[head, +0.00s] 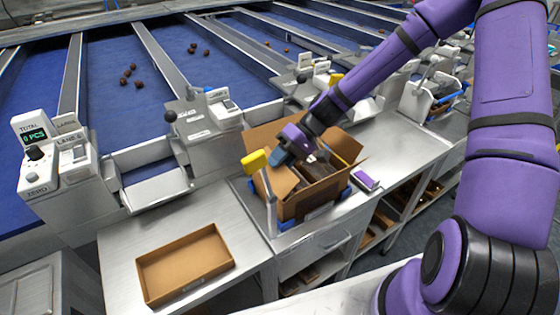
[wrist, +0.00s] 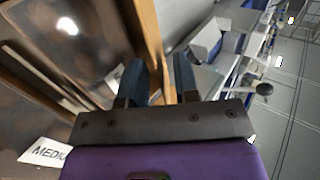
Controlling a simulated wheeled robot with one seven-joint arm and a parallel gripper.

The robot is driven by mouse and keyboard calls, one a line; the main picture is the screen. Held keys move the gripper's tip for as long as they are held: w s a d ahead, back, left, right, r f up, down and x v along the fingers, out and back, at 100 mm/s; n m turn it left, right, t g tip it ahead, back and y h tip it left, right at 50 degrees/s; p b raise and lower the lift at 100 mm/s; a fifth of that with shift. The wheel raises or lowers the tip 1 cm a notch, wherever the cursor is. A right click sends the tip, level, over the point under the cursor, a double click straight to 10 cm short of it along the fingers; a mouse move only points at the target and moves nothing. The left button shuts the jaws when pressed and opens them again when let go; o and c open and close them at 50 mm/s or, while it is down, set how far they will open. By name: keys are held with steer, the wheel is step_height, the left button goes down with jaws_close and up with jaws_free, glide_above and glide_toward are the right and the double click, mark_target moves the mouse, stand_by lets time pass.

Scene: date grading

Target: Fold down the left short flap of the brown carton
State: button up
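The brown carton (head: 322,192) stands upright in a blue holder on the metal bench, with flaps standing up and outward around its open top. Its left short flap (head: 279,181) slants outward at the left side. My gripper (head: 280,157) is above the carton's left end, close to that flap. In the wrist view my gripper (wrist: 158,82) has its two dark blue fingers apart, with a brown cardboard edge (wrist: 168,78) showing between them. I cannot tell whether the fingers touch it. A dark, shiny filling and a "MEDIUM" label (wrist: 45,151) show at the left.
A yellow-topped grey post (head: 269,195) stands close in front of the carton's left side. A purple device (head: 366,180) lies right of the carton. A shallow, empty cardboard tray (head: 187,291) sits at the front left. Sorting lanes (head: 150,70) with dates lie behind.

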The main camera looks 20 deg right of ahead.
jaws_close()
steer(key=shift+f, duration=0.1)
steer(key=shift+w+d+f+g+y, duration=0.1)
steer(key=shift+d+f+g+y, duration=0.2)
steer(key=shift+y, duration=0.4)
steer(key=shift+d+f+g+y, duration=0.15)
steer(key=shift+f+y, duration=0.25)
steer(key=shift+y, duration=0.3)
jaws_free()
